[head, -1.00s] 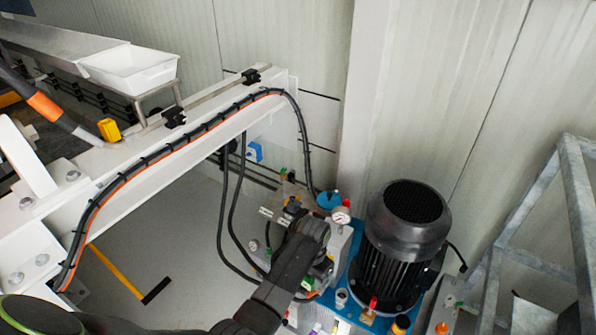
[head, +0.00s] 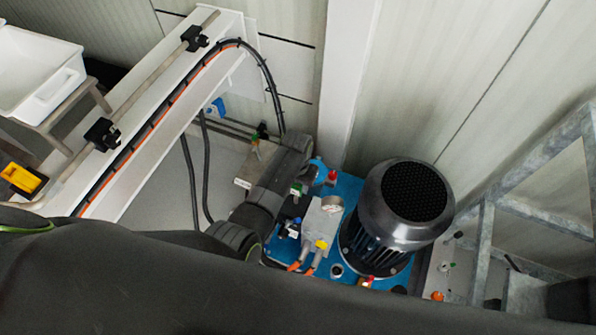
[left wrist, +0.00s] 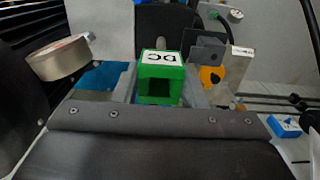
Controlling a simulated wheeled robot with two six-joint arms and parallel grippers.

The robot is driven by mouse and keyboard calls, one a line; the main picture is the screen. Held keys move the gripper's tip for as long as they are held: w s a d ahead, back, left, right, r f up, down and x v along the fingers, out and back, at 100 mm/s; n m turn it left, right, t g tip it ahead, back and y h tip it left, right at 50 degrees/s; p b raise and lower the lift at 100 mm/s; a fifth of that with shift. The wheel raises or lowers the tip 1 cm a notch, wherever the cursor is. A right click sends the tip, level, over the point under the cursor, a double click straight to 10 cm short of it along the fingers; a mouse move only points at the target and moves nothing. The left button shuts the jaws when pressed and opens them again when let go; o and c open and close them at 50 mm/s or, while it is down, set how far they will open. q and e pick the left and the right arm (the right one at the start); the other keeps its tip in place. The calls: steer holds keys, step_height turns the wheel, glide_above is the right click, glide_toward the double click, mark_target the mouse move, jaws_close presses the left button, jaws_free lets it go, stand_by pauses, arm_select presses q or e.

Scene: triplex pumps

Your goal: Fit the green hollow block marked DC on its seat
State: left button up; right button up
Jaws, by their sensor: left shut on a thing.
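The green hollow block marked DC (left wrist: 162,68) is in the middle of the left wrist view, its label facing up in the picture and a dark square opening toward the camera. My left gripper (left wrist: 160,88) is shut on it, with a grey finger at each side. In the head view the end of my left arm reaches down over the pump unit; its fingers are hard to make out there. A small green part (head: 296,189) shows beside my arm on a dark valve body; I cannot tell if it is the block. I cannot make out the seat. My right gripper is not in view.
A large dark motor (head: 405,205) stands on the blue base to the right of my left arm. A white beam (head: 165,130) with cables runs at left, with a white tray (head: 38,75) beyond. A metal frame (head: 485,240) stands at right.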

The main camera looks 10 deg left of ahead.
mark_target(296, 191)
arm_select(q)
steer(key=shift+s+a, duration=0.1)
steer(key=shift+s, duration=0.05)
steer(key=shift+f, duration=0.55)
steer(key=shift+f+b, duration=0.5)
steer(key=shift+f, duration=0.2)
steer(key=shift+f+b, duration=0.7)
steer(key=shift+f, duration=0.3)
steer(key=shift+f+b, duration=1.2)
steer(key=shift+f, duration=0.8)
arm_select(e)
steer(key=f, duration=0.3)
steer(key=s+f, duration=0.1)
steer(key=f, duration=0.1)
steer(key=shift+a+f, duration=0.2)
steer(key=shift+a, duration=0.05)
arm_select(q)
steer(key=shift+b, duration=0.3)
